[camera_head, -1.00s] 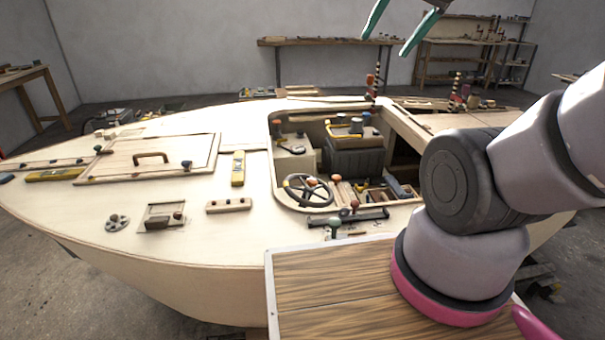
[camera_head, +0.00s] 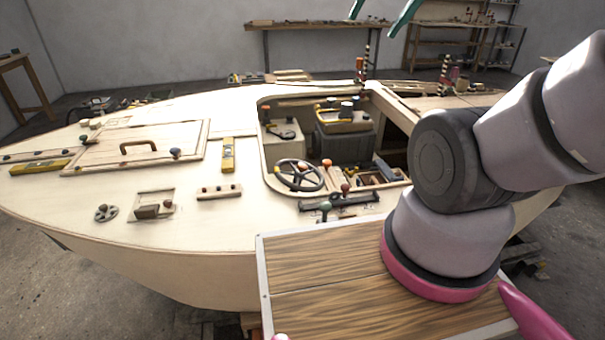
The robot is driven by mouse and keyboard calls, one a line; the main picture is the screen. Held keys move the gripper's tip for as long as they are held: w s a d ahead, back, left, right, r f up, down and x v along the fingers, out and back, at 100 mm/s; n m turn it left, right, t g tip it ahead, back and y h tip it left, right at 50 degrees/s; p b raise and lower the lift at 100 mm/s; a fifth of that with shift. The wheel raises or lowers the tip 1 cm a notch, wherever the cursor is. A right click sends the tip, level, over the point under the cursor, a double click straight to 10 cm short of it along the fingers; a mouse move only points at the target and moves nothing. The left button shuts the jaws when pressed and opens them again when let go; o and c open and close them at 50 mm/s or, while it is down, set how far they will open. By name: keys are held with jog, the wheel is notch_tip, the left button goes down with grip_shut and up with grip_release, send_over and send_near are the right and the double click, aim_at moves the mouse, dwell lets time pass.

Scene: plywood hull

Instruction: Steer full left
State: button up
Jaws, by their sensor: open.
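The steering wheel (camera_head: 300,175) is a small dark wheel with spokes at the left front of the open cockpit. A yellow mark shows near its left rim, and an orange knob (camera_head: 327,162) is close to its upper right. I cannot tell whether that knob is on the wheel or behind it. My gripper (camera_head: 371,26) shows only as two teal fingers at the top edge, spread apart and empty. It is high above the cockpit, well clear of the wheel, and its upper part is out of view.
A dark bar with levers (camera_head: 338,204) lies on the deck in front of the wheel. A yellow level (camera_head: 228,155), a hatch with a handle (camera_head: 139,148) and a small round fitting (camera_head: 105,212) are to the left. A box with a yellow-topped lid (camera_head: 341,128) stands in the cockpit.

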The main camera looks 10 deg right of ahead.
jog(key=shift+c, duration=0.3)
jog(key=c, duration=0.3)
jog(key=m+g+y, duration=0.3)
jog(key=m+g, duration=0.3)
jog(key=m, duration=0.3)
send_over(309, 188)
jog(key=d, duration=0.3)
notch_tip(309, 188, down, 30)
jog(key=a+f+m, duration=0.1)
jog(key=f, duration=0.8)
jog(key=a+f+m, duration=0.1)
jog(key=f, duration=0.8)
jog(key=a+f+m, duration=0.1)
jog(key=f, duration=0.8)
jog(key=shift+w+g, duration=0.15)
jog(key=shift+g, duration=0.25)
